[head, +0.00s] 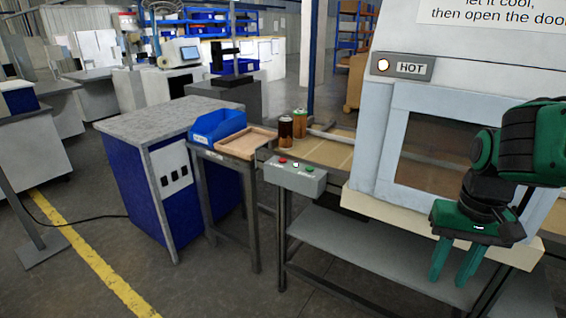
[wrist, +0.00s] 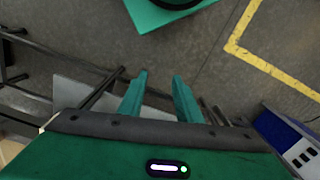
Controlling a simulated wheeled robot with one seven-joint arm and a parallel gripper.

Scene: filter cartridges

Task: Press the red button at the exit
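The red button (head: 283,160) sits at the left on top of a small grey control box (head: 297,181), beside a white spot and a green button (head: 310,170). The box is fixed at the front of the table with the two cartridges. My gripper (head: 449,280) hangs at the right, in front of the HOT machine, fingers pointing down, well apart from the box. Its two green fingers are apart with nothing between them, as the wrist view (wrist: 160,78) also shows. The buttons do not show in the wrist view.
The HOT machine (head: 372,135) with a closed windowed door stands at the right. Two brown cartridges (head: 286,132) stand behind the box. A blue bin (head: 214,128) and a wooden tray (head: 246,140) lie to the left. A grey shelf (head: 355,255) runs below. Open floor lies in front.

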